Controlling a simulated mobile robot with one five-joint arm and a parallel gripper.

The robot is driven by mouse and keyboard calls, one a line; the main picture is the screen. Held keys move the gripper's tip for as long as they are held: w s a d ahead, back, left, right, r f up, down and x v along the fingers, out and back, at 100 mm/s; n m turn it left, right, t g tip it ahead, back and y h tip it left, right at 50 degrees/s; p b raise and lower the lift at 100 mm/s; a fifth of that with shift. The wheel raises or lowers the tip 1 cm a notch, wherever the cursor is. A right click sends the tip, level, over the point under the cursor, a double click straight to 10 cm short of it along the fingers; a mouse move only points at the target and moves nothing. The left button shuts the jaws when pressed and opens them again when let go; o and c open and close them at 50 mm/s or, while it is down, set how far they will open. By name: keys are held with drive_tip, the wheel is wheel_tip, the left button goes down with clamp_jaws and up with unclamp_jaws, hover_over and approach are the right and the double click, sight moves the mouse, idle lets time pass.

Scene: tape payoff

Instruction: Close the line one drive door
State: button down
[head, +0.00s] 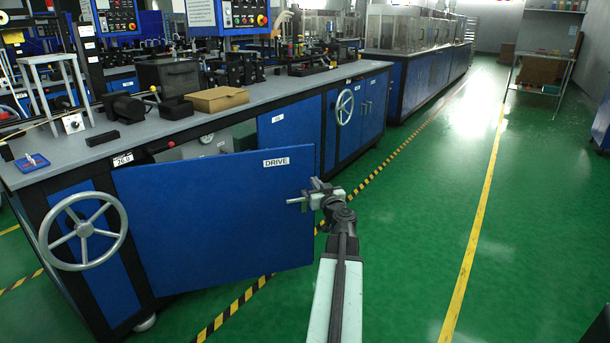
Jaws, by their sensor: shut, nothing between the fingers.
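The blue drive door (215,222), with a white DRIVE label (276,162) near its top right, stands open. It is hinged at its left side and swung out from the grey-topped blue cabinet (62,168). The cabinet's opening shows above and behind the door. My gripper (293,201) is shut and empty at the door's free right part, below the label. The fingers overlap the door's face in the view; I cannot tell whether they touch it.
A large handwheel (83,230) sticks out left of the door, and another handwheel (344,107) lies further along. A cardboard box (217,99) is on the worktop. Yellow-black floor tape (228,312) runs below the door. The green floor (420,215) at right is clear.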

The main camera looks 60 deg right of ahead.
sight(300, 162)
drive_tip(key=x, duration=1.4)
drive_tip(key=shift+w, duration=0.1)
drive_tip(key=shift+a, duration=0.1)
